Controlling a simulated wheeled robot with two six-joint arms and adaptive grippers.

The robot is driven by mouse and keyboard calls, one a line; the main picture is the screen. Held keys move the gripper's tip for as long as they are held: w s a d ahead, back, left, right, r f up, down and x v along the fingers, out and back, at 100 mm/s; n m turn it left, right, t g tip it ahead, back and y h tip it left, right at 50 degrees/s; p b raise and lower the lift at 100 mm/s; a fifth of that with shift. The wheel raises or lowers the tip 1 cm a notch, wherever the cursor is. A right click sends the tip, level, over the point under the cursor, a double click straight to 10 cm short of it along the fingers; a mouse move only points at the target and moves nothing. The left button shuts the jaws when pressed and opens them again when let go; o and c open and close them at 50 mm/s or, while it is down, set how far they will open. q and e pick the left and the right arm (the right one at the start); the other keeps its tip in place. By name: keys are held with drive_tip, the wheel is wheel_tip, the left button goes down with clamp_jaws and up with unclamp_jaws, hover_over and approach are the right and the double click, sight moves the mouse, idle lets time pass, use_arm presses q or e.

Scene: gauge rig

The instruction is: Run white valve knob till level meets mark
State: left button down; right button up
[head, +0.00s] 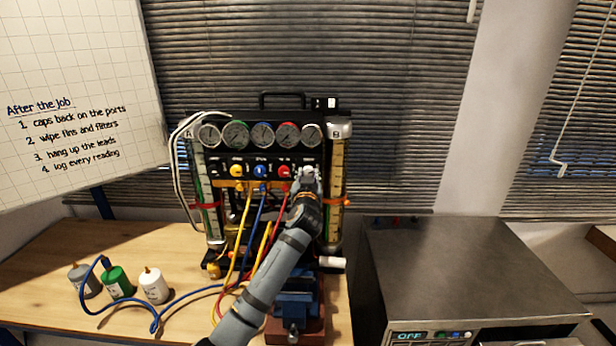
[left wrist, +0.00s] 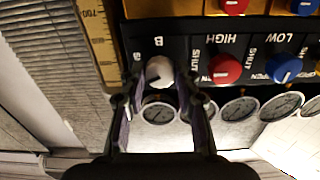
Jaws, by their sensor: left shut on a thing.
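The white valve knob (left wrist: 159,70) sits on the black panel beside the letter B in the left wrist view. My left gripper (left wrist: 160,85) has a finger on each side of it and is shut on it. In the head view my left gripper (head: 308,182) reaches the right end of the knob row and largely hides the knob. The right sight column (head: 337,170) has a yellowish scale and an orange-red clip (head: 336,203) around it. The liquid level is too small to read. My right gripper is not in view.
Red (head: 284,171), blue (head: 260,171) and yellow (head: 236,171) knobs sit left of my gripper, below several round gauges (head: 262,134). Yellow, blue and red hoses hang close to my arm. Three bottles (head: 116,282) stand on the wooden bench; a grey metal box (head: 460,265) is at right.

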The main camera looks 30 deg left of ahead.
use_arm(q)
drive_tip(key=m, duration=0.5)
drive_tip(key=shift+p, duration=0.4)
drive_tip(key=c, duration=1)
unclamp_jaws()
drive_tip(key=v, duration=1.2)
drive_tip(key=shift+s, duration=0.1)
drive_tip(key=shift+a, duration=0.1)
